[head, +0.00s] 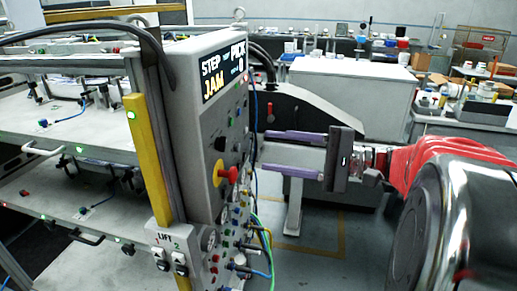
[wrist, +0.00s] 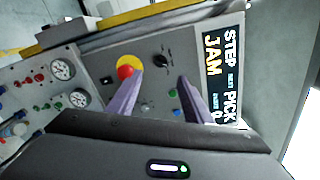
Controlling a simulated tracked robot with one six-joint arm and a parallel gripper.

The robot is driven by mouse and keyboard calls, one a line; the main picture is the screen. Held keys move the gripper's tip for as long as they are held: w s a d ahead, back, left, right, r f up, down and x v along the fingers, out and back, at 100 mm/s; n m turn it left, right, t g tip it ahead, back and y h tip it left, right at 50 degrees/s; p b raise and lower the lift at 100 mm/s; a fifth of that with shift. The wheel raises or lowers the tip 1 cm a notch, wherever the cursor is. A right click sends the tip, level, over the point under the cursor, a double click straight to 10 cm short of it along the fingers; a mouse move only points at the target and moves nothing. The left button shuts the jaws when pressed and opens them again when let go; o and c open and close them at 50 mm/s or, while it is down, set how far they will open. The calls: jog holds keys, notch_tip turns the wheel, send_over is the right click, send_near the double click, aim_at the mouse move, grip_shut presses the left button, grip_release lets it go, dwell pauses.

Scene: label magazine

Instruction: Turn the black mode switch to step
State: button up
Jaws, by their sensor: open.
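The black mode switch (wrist: 162,60) is a small dark knob on the grey control panel (wrist: 100,50). In the head view it shows as a dark knob (head: 220,143) above the red stop button. My gripper (head: 267,151) has two purple fingers, spread apart and empty, pointing at the panel from the right. In the wrist view my gripper (wrist: 160,76) has the switch beyond and between its fingertips. I see no contact with it. The switch's pointer and position labels are too small to read. The display (head: 224,72) reads STEP, PICK and JAM.
A red stop button (head: 229,174) on a yellow disc sits close below the switch, near one finger in the wrist view (wrist: 125,71). Small coloured buttons, gauges (wrist: 62,69) and hoses (head: 268,240) crowd the panel. A black cable (head: 130,28) arches over its top.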

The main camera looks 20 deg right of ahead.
jog(key=v, duration=0.4)
jog(key=shift+d, duration=0.1)
jog(key=s+a+f+n+g+h, duration=0.1)
jog(key=a+f+n+g+h, duration=0.1)
jog(key=a+f+g, duration=0.45)
jog(key=s+a+f+n+t+h, duration=0.1)
jog(key=s+a+f+n+h, duration=0.4)
jog(key=s+f+n+h, duration=0.4)
jog(key=f+h, duration=0.1)
jog(key=h, duration=0.2)
jog(key=shift+s+a+f+n+h, duration=0.2)
jog(key=shift+s+a+n+h, duration=0.1)
jog(key=shift+a+n, duration=0.1)
jog(key=shift+t, duration=0.25)
